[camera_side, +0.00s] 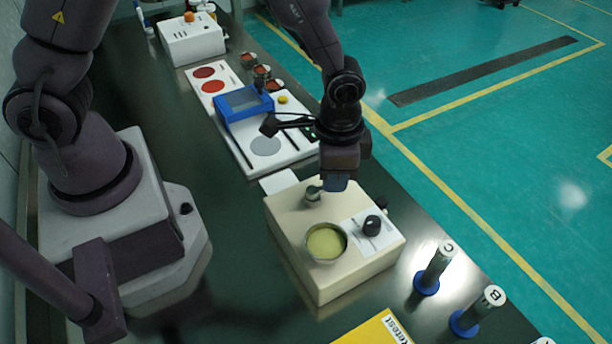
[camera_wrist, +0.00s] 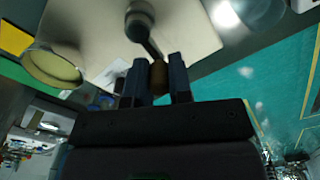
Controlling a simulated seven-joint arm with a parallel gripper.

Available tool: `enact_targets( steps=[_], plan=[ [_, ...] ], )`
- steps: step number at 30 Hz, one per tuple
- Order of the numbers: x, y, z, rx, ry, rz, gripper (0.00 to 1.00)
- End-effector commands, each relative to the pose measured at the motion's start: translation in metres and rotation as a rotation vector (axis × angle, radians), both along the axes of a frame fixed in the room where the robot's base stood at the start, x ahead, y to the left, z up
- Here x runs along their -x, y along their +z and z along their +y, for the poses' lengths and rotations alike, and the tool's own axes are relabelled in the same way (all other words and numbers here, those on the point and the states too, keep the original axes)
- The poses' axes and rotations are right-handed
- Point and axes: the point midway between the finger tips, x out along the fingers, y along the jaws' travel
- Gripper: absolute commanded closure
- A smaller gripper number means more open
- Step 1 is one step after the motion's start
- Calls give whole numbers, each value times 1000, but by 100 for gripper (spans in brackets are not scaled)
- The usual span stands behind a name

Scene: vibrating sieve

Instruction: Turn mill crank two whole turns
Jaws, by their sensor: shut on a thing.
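The mill is a cream box (camera_side: 295,225) on the dark bench in the side view, with its top also in the wrist view (camera_wrist: 95,20). A metal crank hub (camera_side: 313,193) stands on its top and shows in the wrist view (camera_wrist: 138,18), with a dark crank arm (camera_wrist: 149,42) running to a brown knob (camera_wrist: 158,78). My gripper (camera_wrist: 158,66) is shut on this knob, one finger on each side. In the side view my gripper (camera_side: 336,184) is beside the hub and hides the knob.
A round cup of yellow-green powder (camera_side: 326,242) and a black dial (camera_side: 373,224) are on the box top. Blue-based cylinders (camera_side: 433,268) and a yellow sheet (camera_side: 375,332) lie in front. A white panel with a blue-framed device (camera_side: 243,103) is behind.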

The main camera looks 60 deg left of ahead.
Motion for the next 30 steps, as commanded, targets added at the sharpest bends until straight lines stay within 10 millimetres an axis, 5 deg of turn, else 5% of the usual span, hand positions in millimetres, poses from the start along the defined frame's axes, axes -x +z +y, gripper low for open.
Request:
enact_targets(
  steps=[30],
  plan=[
    [13, 1, -18, -2, -1, 2, 92]
  ],
)
